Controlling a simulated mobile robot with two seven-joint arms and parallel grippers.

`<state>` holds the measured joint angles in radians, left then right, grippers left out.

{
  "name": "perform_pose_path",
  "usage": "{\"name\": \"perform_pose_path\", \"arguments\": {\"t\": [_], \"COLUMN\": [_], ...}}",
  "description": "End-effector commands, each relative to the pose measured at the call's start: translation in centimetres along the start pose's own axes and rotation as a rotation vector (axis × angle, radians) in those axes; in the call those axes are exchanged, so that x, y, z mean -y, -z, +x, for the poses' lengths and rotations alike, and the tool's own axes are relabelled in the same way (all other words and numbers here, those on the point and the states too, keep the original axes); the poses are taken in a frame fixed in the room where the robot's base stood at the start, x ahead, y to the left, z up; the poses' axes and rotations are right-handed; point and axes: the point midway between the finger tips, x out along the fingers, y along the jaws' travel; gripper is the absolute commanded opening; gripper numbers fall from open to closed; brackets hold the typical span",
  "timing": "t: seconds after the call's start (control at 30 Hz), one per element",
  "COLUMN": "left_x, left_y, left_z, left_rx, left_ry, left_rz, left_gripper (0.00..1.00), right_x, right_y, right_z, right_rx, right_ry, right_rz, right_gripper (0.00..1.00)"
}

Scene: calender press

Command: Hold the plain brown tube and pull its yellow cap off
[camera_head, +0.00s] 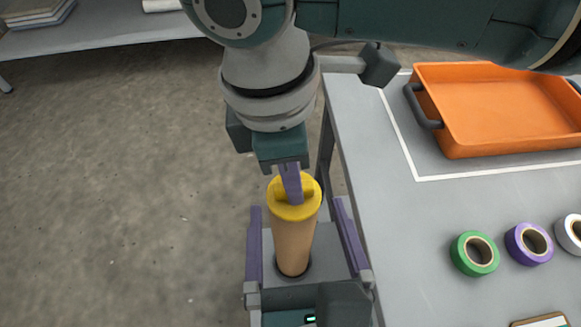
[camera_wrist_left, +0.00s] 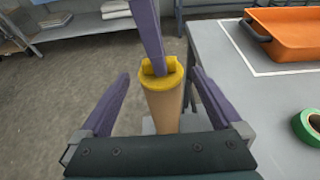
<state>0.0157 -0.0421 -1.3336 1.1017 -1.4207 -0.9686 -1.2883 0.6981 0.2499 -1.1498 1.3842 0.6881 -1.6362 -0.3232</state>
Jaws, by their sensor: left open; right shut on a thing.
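The plain brown tube (camera_head: 293,245) stands upright between the fingers of my left gripper (camera_head: 297,207). Its lower end meets a dark round opening in a grey surface. The yellow cap (camera_head: 308,207) is on the tube's top end. My right gripper (camera_head: 291,190) comes from above and is shut on the cap's raised grip. My left gripper is open, with one purple finger on each side of the tube and gaps between. In the left wrist view, the tube (camera_wrist_left: 163,108) shows between the open fingers (camera_wrist_left: 160,75), and its lower end is hidden by my gripper body.
A grey table (camera_head: 390,215) is at the right, with an orange tray (camera_head: 460,150) at its back. A green tape roll (camera_head: 474,253), a purple one (camera_head: 529,244) and a white one (camera_head: 570,236) lie on it. Open floor (camera_head: 120,180) is at the left.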

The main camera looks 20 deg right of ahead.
Motion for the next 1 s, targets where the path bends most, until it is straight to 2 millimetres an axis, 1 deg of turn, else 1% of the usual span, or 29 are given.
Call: {"name": "perform_pose_path", "arguments": {"t": [0.03, 0.13, 0.3, 0.5, 0.83, 0.87, 1.0], "left_x": [0.1, 0.0, 0.1, 0.0, 0.0, 0.0, 0.0], "left_y": [-0.1, -0.2, 0.0, 0.0, 0.0, 0.0, 0.0], "left_z": [0.9, 2.6, 4.1, 5.1, 5.3, 5.3, 5.3], "left_rx": [0.002, 0.001, 0.0, -0.001, -0.002, -0.002, -0.002], "left_ry": [0.001, -0.001, 0.0, 0.0, -0.001, -0.001, -0.001], "left_rz": [0.003, 0.0, -0.001, -0.002, -0.004, -0.004, -0.004], "left_gripper": [0.99, 0.99, 0.99, 0.99, 0.99, 0.98, 0.82], "right_x": [0.0, 0.0, 0.0, 0.0, 0.0, 0.0, 0.0], "right_y": [0.0, 0.0, 0.0, 0.0, 0.0, 0.0, 0.0], "right_z": [0.0, 0.0, 0.0, 0.0, 0.0, 0.0, 0.0], "right_rx": [-0.001, -0.001, -0.001, 0.0, 0.0, 0.0, 0.0], "right_ry": [0.0, 0.0, 0.0, 0.0, 0.0, 0.0, 0.0], "right_rz": [0.0, 0.0, 0.0, 0.0, 0.0, 0.0, 0.0], "right_gripper": [0.0, 0.0, 0.0, 0.0, 0.0, 0.0, 0.0]}}
